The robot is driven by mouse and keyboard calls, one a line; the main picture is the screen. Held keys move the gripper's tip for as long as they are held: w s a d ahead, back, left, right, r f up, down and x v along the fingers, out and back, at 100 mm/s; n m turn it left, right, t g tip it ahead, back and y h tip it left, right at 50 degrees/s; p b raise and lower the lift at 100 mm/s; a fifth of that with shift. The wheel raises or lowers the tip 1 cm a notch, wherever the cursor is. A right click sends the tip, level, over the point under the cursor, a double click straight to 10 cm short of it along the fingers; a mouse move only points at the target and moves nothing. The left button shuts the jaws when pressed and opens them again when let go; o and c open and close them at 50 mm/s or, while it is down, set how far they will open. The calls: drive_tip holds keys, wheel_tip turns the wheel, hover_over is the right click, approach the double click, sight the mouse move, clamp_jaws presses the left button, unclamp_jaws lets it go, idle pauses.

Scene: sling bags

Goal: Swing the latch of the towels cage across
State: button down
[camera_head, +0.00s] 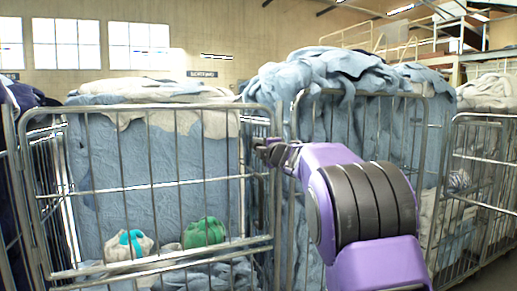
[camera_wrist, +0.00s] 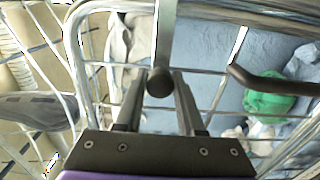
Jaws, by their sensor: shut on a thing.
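The wire cage (camera_head: 150,184) on the left in the head view holds blue and white cloth, and its front right post is beside my gripper (camera_head: 270,152). In the wrist view my gripper (camera_wrist: 158,92) has its two fingers on either side of a grey bar with a dark round end, which looks like the latch (camera_wrist: 160,80). The fingers are shut on it. The bar runs up from the fingers towards the cage's rail. In the head view my gripper and arm hide most of the latch.
A green bundle (camera_head: 204,232) and a white-and-teal bundle (camera_head: 129,245) sit inside the left cage. A second cage (camera_head: 425,125) heaped with blue cloth stands close behind my arm. Another cage (camera_head: 480,165) is at the right. A dark bent handle (camera_wrist: 268,82) shows right of my fingers.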

drive_tip(key=shift+f, duration=0.1)
idle(0.3)
drive_tip(key=c, duration=0.5)
unclamp_jaws()
drive_tip(key=b+v, duration=0.1)
drive_tip(key=v, duration=1.6)
drive_tip(key=shift+s, duration=0.2)
